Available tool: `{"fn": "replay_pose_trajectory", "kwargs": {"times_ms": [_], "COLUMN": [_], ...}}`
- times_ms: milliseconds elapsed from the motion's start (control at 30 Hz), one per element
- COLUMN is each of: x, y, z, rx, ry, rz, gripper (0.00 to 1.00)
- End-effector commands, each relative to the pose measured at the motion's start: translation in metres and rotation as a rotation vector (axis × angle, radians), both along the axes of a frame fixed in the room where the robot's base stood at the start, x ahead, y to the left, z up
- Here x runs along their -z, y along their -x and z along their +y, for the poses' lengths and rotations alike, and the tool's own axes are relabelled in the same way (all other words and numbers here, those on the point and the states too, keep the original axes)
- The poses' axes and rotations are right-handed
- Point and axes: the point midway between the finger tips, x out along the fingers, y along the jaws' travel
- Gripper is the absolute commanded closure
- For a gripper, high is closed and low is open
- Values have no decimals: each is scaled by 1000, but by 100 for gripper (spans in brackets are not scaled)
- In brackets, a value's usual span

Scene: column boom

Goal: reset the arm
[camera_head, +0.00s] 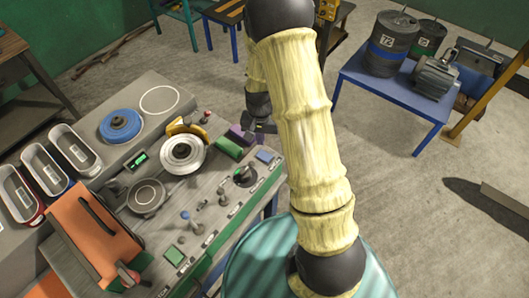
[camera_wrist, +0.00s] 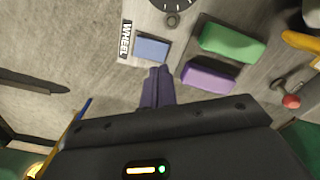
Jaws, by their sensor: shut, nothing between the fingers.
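My gripper (camera_head: 262,127) hangs at the far right edge of the control bench (camera_head: 215,215), partly behind my own pale yellow arm in the head view. In the wrist view its fingers (camera_wrist: 157,87) are together with nothing between them. They point toward a blue square (camera_wrist: 152,47) beside a label reading WHEEL. A purple block (camera_wrist: 208,78) and a green block (camera_wrist: 232,44) lie just to the right of the fingers. I cannot tell the gap between the fingertips and the bench surface.
The bench carries a silver wheel (camera_head: 183,153), a blue disc (camera_head: 120,126), several trays (camera_head: 74,150) and an orange cover (camera_head: 92,238). A blue table (camera_head: 385,88) with drums and a motor stands at the right. Open floor (camera_head: 410,190) lies in front of it.

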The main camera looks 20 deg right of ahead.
Motion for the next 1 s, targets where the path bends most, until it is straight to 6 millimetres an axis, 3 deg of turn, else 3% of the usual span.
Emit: {"fn": "replay_pose_trajectory", "kwargs": {"times_ms": [167, 767, 1000], "x": [-12, -12, -34], "y": [0, 0, 17], "z": [0, 0, 0], "rx": [0, -2, -65], "ry": [0, -1, -3], "rz": [0, -1, -43], "gripper": [100, 100, 100]}}
